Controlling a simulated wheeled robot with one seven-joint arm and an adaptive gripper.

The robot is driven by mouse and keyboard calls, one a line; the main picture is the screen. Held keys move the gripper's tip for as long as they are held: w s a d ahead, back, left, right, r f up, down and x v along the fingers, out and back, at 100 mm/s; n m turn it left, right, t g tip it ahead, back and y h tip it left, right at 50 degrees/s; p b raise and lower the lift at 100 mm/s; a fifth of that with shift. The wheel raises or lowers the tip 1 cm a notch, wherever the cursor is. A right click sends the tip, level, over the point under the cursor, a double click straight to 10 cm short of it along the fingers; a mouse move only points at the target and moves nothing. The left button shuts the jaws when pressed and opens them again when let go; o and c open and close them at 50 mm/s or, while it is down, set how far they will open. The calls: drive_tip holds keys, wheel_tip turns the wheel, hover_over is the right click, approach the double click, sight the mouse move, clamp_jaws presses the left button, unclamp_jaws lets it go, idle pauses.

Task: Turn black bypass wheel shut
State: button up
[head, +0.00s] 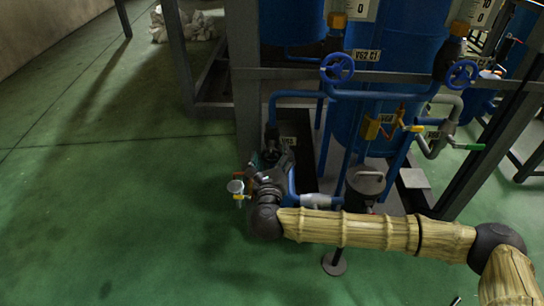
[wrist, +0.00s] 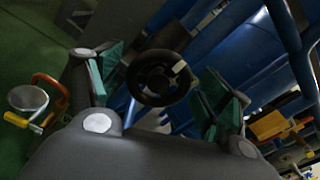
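The fingers with teal pads stand apart on the left and right of the wheel, and I see no clear contact. In the head view my gripper (head: 270,160) is low at the front left corner of the blue piping. There the arm and gripper hide most of the wheel, and I cannot make it out clearly.
Two blue handwheels (head: 337,68) and (head: 462,74) sit higher on the pipes. A gauge with a yellow valve handle (wrist: 28,99) is close left of my gripper. A grey steel post (head: 243,80) stands just behind.

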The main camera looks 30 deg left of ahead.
drive_tip(key=shift+s, duration=0.1)
drive_tip(key=v, duration=1.2)
drive_tip(key=shift+f, duration=0.1)
idle(0.3)
